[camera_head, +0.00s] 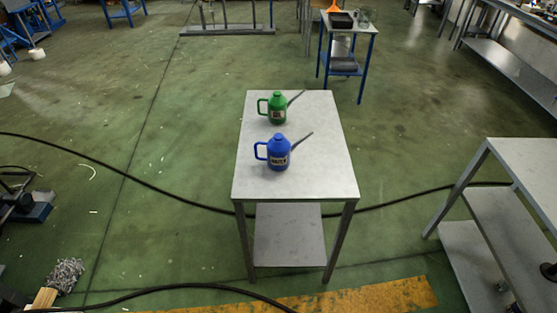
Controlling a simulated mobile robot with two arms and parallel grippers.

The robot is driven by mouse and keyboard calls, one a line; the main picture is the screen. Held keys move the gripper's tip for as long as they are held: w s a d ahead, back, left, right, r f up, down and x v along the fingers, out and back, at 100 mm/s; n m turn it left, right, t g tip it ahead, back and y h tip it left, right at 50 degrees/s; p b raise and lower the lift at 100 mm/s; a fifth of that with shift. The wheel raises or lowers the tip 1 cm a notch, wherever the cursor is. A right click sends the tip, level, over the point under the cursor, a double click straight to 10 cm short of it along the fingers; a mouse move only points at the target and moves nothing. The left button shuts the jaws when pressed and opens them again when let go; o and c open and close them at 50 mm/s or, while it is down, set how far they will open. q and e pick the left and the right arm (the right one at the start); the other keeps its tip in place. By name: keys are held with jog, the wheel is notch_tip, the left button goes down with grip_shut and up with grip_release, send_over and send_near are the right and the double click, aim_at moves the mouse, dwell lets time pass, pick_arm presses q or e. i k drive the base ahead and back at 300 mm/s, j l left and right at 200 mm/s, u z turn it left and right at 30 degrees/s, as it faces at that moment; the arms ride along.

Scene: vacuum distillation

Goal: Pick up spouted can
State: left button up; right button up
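Two spouted cans stand upright on a light grey metal table (317,178) in the middle of the head view. The blue can (279,153) is nearer, with its handle to the left and a dark spout pointing up to the right. The green can (277,108) stands behind it, turned the same way. Each has a label on its front. The cans are apart from each other. Neither of my grippers shows in this view.
A grey metal bench (530,165) stands at the right. A small blue-legged table (343,67) with dark trays is behind. Black cables (165,191) cross the green floor. A mop-like bundle (66,274) lies at lower left. Floor left of the table is mostly open.

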aim_at(277, 106)
jog(key=u, duration=2.2)
jog(key=z, duration=2.9)
jog(key=i+j+z, duration=0.1)
jog(key=j+z, duration=0.35)
jog(key=j, duration=0.2)
jog(key=j+z, duration=0.45)
jog(key=j, duration=0.2)
jog(key=j+z, duration=0.5)
jog(key=j, duration=0.15)
jog(key=k, duration=0.05)
